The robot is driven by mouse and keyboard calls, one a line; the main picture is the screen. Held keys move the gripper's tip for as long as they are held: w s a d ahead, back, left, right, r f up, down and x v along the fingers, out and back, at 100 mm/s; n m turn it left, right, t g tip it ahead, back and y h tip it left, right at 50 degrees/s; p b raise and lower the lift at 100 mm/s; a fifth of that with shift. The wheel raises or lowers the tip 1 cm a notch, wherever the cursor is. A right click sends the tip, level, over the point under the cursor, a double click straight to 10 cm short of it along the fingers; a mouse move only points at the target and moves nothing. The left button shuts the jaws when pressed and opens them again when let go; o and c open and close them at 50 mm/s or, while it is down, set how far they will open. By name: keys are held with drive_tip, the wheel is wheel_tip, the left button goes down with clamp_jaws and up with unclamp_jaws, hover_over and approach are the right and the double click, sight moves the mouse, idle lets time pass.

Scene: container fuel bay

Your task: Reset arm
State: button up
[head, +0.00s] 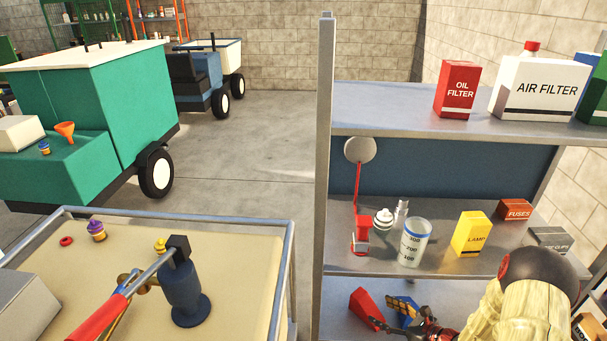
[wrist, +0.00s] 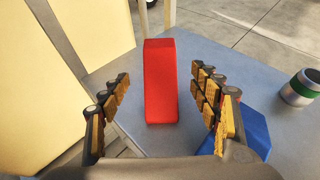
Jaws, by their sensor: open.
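My gripper (wrist: 163,105) is open in the wrist view, its two segmented fingers spread to either side of a red wedge-shaped block (wrist: 161,82). The block stands on a grey shelf surface, and I see nothing held between the fingers. In the head view my arm reaches in at the lower right, and part of my gripper (head: 415,318) shows low by the lower shelf, beside the red block (head: 366,308). A blue object (wrist: 243,133) lies behind the right finger in the wrist view.
A metal shelf unit (head: 325,150) stands close on the right, holding a measuring cup (head: 414,243), a yellow lamp box (head: 471,234) and an oil filter box (head: 457,90). A cart (head: 268,230) with a blue hand pump (head: 183,290) is at lower left. Open floor (head: 254,150) lies behind.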

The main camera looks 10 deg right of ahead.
sight(376, 332)
drive_tip(key=shift+s+a+f, duration=0.2)
drive_tip(key=shift+s+f, duration=0.05)
drive_tip(key=s+a+f+n+g+y, duration=0.1)
drive_tip(key=s+a+n+g+y, duration=0.15)
drive_tip(key=s+a, duration=0.2)
drive_tip(key=s+a+r+n+g+p, duration=0.1)
drive_tip(key=s+a+r+n+g, duration=0.2)
drive_tip(key=s+r+n+g, duration=0.15)
drive_tip(key=s+a+r+n+g, duration=0.2)
drive_tip(key=s+r+n+g, duration=0.1)
drive_tip(key=s+r+n, duration=0.3)
drive_tip(key=s+a+r+n+t+h+p, duration=0.1)
drive_tip(key=s+r+n+h, duration=0.2)
drive_tip(key=r, duration=0.8)
drive_tip(key=s+a+r+n+t+h+p, duration=0.2)
drive_tip(key=r+n, duration=0.5)
drive_tip(key=r, duration=0.5)
drive_tip(key=s+a+r+n+t+h+p, duration=0.1)
drive_tip(key=s+r+n+h, duration=0.4)
drive_tip(key=r, duration=0.7)
drive_tip(key=shift+a+n+p, duration=0.6)
drive_tip(key=shift+a+p, duration=0.05)
drive_tip(key=shift+p, duration=0.1)
